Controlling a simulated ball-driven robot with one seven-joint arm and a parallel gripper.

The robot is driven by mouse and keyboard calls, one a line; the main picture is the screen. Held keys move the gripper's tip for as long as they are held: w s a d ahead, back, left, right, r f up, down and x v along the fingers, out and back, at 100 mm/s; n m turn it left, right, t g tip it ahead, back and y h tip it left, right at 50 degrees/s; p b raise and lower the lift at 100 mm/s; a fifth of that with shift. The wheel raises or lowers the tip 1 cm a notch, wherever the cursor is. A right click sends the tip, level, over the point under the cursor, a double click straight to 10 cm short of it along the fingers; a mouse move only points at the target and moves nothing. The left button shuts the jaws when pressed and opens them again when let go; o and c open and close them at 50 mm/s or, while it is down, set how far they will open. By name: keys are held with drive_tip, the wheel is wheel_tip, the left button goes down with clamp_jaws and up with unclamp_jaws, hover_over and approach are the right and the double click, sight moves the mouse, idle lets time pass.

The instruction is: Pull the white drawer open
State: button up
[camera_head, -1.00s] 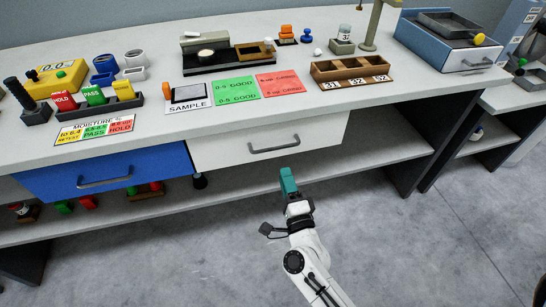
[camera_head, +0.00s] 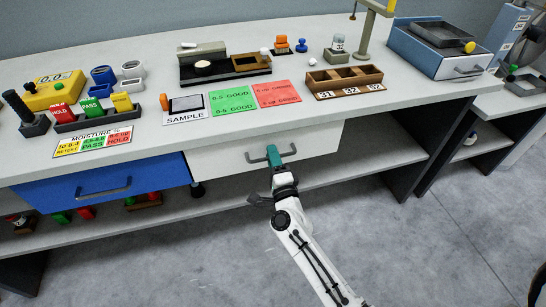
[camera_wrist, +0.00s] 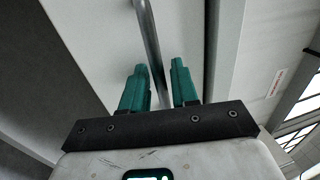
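The white drawer (camera_head: 224,161) sits under the bench top, to the right of the blue drawer, and looks closed. Its grey bar handle (camera_head: 257,158) is on the front face. My gripper (camera_head: 274,155) is at the handle, in front of the drawer. In the wrist view, the two teal fingers of my gripper (camera_wrist: 158,85) stand apart, with the handle bar (camera_wrist: 150,45) running between them. A gap shows between the bar and the right finger; the left finger is close to the bar. The drawer face (camera_wrist: 95,40) fills the background there.
The blue drawer (camera_head: 60,194) with its own handle is at the left. The bench top holds a sample card (camera_head: 187,117), green and red cards, and a wooden compartment box (camera_head: 345,92). A lower shelf (camera_head: 235,202) lies below. The grey floor (camera_head: 400,250) in front is clear.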

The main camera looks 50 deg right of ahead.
drive_tip(key=shift+c, duration=0.4)
clamp_jaws()
